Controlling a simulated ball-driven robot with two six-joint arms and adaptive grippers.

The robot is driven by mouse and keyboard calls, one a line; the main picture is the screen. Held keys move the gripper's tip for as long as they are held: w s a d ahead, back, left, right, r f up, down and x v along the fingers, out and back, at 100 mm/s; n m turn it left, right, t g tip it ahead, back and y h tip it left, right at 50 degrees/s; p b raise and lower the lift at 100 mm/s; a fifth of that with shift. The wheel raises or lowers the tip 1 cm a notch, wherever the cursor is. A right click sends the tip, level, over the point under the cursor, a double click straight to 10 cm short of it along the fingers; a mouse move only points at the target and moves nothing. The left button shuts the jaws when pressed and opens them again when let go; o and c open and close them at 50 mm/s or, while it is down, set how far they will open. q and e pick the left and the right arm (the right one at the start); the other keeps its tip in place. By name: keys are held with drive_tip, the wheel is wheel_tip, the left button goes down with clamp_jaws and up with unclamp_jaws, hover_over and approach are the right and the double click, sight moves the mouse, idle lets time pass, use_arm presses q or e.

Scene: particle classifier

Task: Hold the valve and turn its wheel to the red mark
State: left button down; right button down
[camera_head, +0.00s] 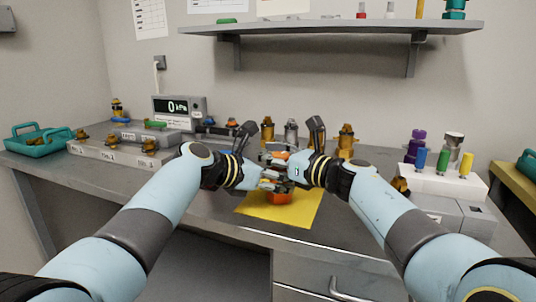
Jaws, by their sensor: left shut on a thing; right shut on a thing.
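The valve (280,198) is upright over a yellow mat (307,207) on the bench, and its orange lower part shows below my grippers. My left gripper (275,183) is shut on the valve low down, coming from the left. My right gripper (277,163) is just above it, shut on the valve's upper part, where the wheel (281,155) shows as a small orange piece. The fingers hide most of the valve and wheel. I cannot make out the red mark or the wheel's angle.
A pressure display (179,107) reading 0 kPa stands at the back left. Several brass fittings (346,140) stand behind my grippers. A white block with coloured cylinders (445,182) is at the right, and a teal tray (38,147) is at the far left. A shelf (330,29) hangs above.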

sight(280, 153)
drive_tip(key=shift+s+f, duration=0.1)
drive_tip(key=shift+f, duration=0.05)
drive_tip(key=c, duration=1.1)
unclamp_jaws()
drive_tip(key=v, duration=1.2)
drive_tip(key=shift+o, duration=1.7)
drive_tip(key=d, duration=0.1)
drive_tip(key=s+d, duration=0.1)
drive_tip(key=shift+s+d+r+g, duration=0.25)
drive_tip(key=shift+s+d+g, duration=0.05)
drive_tip(key=shift+s+d, duration=0.1)
drive_tip(key=x, duration=1.2)
drive_tip(key=shift+r, duration=0.2)
